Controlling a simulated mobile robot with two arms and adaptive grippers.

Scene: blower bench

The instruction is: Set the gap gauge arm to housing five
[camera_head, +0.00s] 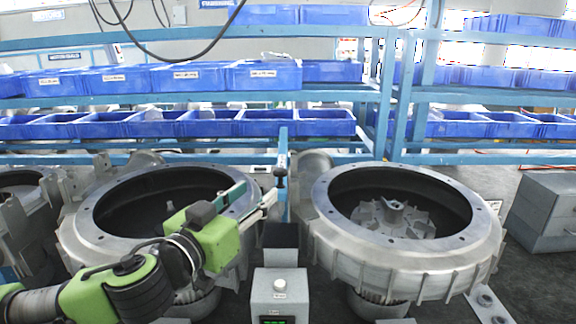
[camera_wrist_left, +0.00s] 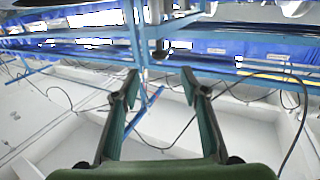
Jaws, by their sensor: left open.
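Two round grey blower housings show in the head view: the left housing (camera_head: 85,235) with a dark open bore, and the right housing (camera_head: 325,225) with a finned impeller (camera_head: 385,215) inside. I cannot tell which is housing five. A slim blue upright (camera_head: 283,145) with a dark knob (camera_head: 280,172) stands between them; whether it is the gap gauge arm is unclear. My left gripper (camera_head: 260,190) is open and empty above the left housing's right rim, left of the upright. Its spread fingers also show in the left wrist view (camera_wrist_left: 160,76). My right gripper is out of view.
A grey box (camera_head: 279,299) with a pale button and green display stands at front centre. Blue racks (camera_head: 345,88) with blue bins (camera_head: 263,76) run behind. A grey cabinet (camera_head: 545,205) is at right. A dark cable (camera_head: 200,50) hangs at top left.

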